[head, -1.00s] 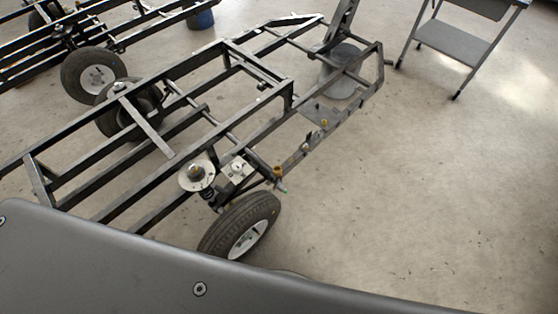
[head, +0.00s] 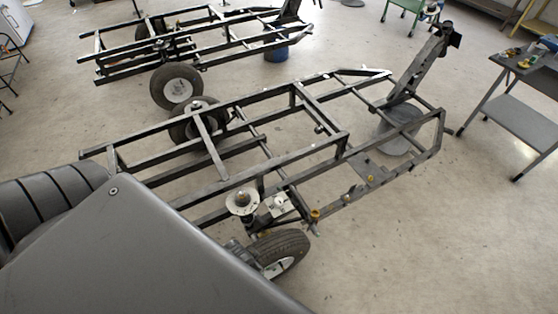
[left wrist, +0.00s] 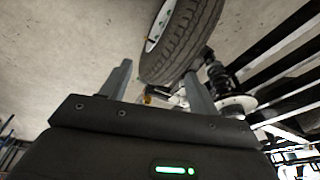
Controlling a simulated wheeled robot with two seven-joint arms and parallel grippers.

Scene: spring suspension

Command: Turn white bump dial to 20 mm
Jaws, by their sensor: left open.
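A round pale disc (head: 243,201) with a small knob at its centre sits on top of the spring unit, at the near side of the black frame (head: 180,190). Just right of it is a small whitish block (head: 280,206). I cannot tell which of these carries the white bump dial, and no scale is readable. The near wheel (head: 278,252) is below them. In the left wrist view, my left gripper (left wrist: 157,69) is open and empty, its fingers pointing toward the wheel (left wrist: 180,40); the spring unit (left wrist: 222,85) is right of the fingers. My right gripper is out of view.
An orange-yellow fitting (head: 315,214) is on the near rail. A grey trolley (head: 515,115) stands at the right. The floor at lower right is clear.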

